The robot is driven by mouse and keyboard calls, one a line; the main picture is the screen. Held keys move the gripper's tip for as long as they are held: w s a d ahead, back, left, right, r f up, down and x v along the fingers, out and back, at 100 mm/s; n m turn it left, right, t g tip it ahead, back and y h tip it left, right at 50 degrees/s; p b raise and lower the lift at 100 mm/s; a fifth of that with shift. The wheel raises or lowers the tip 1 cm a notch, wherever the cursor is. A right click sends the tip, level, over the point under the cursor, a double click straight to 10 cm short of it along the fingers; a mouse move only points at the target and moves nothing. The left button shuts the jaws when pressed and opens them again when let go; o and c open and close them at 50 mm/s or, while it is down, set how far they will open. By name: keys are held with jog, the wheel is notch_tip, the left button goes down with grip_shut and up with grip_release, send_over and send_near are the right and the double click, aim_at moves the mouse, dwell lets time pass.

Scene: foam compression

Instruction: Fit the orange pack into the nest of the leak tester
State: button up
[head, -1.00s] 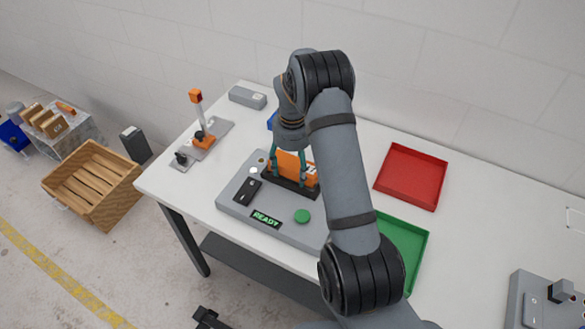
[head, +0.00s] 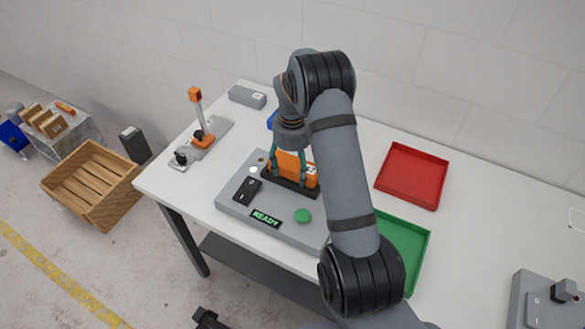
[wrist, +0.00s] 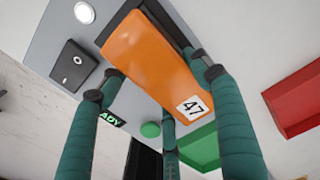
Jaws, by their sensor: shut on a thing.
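The orange pack (head: 296,168) is held between the teal fingers of my gripper (head: 289,181), over the dark nest (head: 284,188) of the grey leak tester (head: 232,206). In the wrist view, the pack (wrist: 150,48) has a white label reading 47 at one end. My gripper (wrist: 154,84) is shut on its sides there. A dark edge of the nest (wrist: 168,20) shows along the pack's far side. The pack hides most of the nest, so I cannot tell how deep it sits. The tester's display (head: 265,219) reads READY.
The tester carries a green button (head: 303,216) and a black block (head: 247,190). A red tray (head: 412,176) and a green tray (head: 411,246) lie to its right. An orange-topped post fixture (head: 197,105) stands at left. White table surface is free between them.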

aim_at(292, 166)
jog(key=shift+f, duration=0.35)
jog(key=o, duration=1.3)
jog(key=shift+c, duration=0.2)
jog(key=shift+r, duration=0.15)
notch_tip(292, 166, up, 12)
jog(key=shift+f, duration=0.1)
notch_tip(292, 166, down, 12)
jog(key=shift+r, duration=0.3)
